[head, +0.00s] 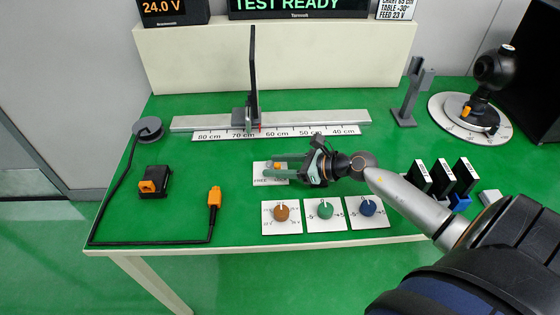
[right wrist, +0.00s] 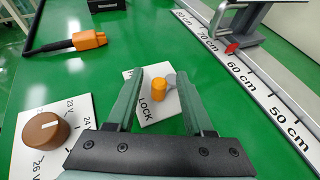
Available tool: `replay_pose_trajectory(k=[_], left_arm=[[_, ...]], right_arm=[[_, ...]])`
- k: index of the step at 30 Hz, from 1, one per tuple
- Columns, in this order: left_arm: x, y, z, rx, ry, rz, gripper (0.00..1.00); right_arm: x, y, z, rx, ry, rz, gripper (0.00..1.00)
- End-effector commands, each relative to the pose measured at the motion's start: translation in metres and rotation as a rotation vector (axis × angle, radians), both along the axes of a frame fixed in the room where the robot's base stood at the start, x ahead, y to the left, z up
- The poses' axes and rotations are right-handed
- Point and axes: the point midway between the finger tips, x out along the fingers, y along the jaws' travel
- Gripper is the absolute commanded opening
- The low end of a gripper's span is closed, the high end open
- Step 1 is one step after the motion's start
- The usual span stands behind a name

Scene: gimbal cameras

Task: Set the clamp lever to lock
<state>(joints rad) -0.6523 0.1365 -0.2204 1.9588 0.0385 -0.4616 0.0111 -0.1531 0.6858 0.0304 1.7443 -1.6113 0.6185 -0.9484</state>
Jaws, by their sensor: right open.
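The clamp lever (right wrist: 159,88) has an orange knob with a grey part beside it, on a white plate (right wrist: 160,112) marked LOCK. In the head view the orange knob (head: 278,165) shows by the fingers, above the plate (head: 261,181), which is partly covered by my right gripper (head: 268,172). In the right wrist view the green fingers of that gripper (right wrist: 160,78) are spread, one on each side of the knob. The gripper is open and I cannot tell whether a finger touches the knob. My left gripper is not in view.
Brown (head: 281,213), green (head: 325,209) and blue (head: 368,207) dials sit in front of the gripper. A rail with a ruler (head: 290,131) and an upright panel (head: 253,70) runs behind. An orange cable plug (head: 214,198) lies left. The green table between plug and plate is clear.

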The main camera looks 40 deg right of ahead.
Motion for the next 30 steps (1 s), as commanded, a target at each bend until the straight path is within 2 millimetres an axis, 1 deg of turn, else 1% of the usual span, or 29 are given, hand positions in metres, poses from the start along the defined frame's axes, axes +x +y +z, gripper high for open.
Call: replay_pose_trajectory(k=[5, 8, 21, 25, 30], left_arm=[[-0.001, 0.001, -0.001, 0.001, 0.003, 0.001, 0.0], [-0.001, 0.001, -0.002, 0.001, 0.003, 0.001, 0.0], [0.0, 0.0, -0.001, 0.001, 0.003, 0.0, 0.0], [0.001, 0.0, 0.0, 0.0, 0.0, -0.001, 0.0], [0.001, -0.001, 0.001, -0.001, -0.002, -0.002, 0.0]], right_arm=[[-0.007, -0.005, 0.002, -0.001, 0.002, 0.0, 0.52], [-0.017, -0.011, 0.006, -0.003, 0.003, 0.0, 0.52], [-0.072, -0.047, 0.034, 0.0, 0.004, -0.001, 0.52], [-0.085, -0.055, 0.041, 0.001, 0.003, -0.002, 0.52], [-0.095, -0.061, 0.046, 0.001, 0.001, 0.0, 0.52]])
